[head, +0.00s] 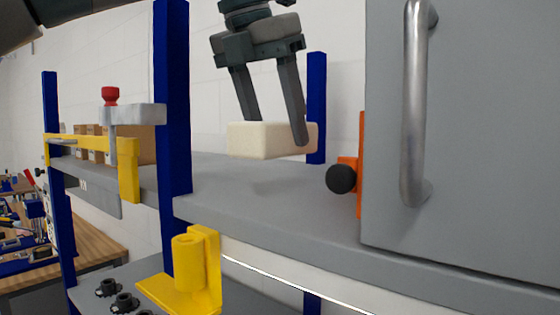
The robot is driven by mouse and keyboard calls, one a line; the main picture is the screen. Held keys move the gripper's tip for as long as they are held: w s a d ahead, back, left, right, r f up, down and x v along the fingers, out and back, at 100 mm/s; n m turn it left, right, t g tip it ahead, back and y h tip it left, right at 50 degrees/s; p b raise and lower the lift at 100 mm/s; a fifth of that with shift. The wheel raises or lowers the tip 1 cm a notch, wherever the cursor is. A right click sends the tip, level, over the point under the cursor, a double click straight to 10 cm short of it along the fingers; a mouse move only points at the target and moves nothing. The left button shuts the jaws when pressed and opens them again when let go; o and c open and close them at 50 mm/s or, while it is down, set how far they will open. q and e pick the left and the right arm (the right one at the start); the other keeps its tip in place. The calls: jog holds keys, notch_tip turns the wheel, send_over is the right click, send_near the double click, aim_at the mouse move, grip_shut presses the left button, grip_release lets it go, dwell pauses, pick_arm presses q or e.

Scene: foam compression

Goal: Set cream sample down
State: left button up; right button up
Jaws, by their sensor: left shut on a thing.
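The cream sample (262,140) is a pale block, held level a little above the grey shelf (235,190), with a faint shadow below it. My left gripper (275,130) comes down from the top and is shut on the cream sample, with a dark finger across its near face at the right. My right gripper is not in view.
A grey cabinet (480,130) with a metal handle (410,110) fills the right. An orange bracket with a black knob (341,179) stands beside it. Blue posts (173,100) rise at left. A yellow bracket (205,270) sits at the front edge. Boxes (140,145) stand at left.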

pick_arm(q)
jog(key=shift+w+f, duration=0.15)
jog(key=shift+f, duration=0.85)
jog(key=shift+f+p, duration=0.65)
jog(key=shift+f, duration=1.2)
jog(key=shift+f, duration=0.15)
jog(key=o, duration=1)
